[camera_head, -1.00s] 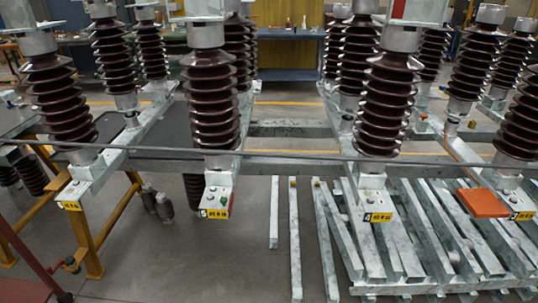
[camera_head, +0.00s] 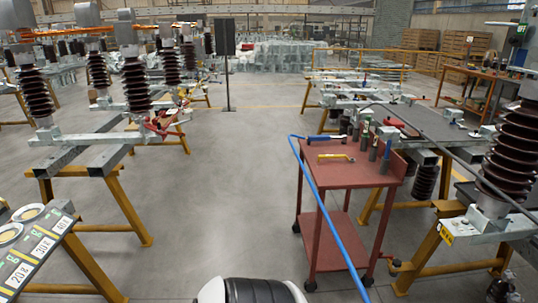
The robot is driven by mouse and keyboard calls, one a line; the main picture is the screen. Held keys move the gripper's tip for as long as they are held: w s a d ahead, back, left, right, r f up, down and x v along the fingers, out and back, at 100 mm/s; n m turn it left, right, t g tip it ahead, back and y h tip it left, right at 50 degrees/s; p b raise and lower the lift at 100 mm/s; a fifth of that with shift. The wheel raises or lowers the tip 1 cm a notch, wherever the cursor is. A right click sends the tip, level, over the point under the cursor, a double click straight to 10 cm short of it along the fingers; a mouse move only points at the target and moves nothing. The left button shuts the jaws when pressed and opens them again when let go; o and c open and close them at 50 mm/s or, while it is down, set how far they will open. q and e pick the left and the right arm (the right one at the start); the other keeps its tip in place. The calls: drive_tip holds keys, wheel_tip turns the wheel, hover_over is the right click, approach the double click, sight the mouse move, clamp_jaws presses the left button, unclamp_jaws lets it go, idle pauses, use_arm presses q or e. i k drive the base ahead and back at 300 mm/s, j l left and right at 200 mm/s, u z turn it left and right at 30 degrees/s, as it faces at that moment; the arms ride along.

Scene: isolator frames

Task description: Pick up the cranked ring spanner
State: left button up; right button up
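A red trolley (camera_head: 345,178) stands right of centre. A slim yellow cranked tool (camera_head: 336,157) lies on its top, towards the back; it looks like the cranked ring spanner, but it is too small to be certain. Several dark and green upright items stand along the trolley's right and back edges. Neither of my grippers is in view, and nothing is seen touching the yellow tool.
A blue bar or hose (camera_head: 325,215) slants down past the trolley's front left. Brown insulators (camera_head: 508,160) on yellow-legged frames stand at right and left. A table with weight labels (camera_head: 32,245) is at lower left. The middle floor is clear.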

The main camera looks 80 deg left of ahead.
sight(336, 156)
drive_tip(key=u, duration=2.05)
drive_tip(key=i+j+z, duration=0.2)
drive_tip(key=i+z, duration=0.2)
drive_tip(key=i+j+z, duration=0.25)
drive_tip(key=z, duration=0.2)
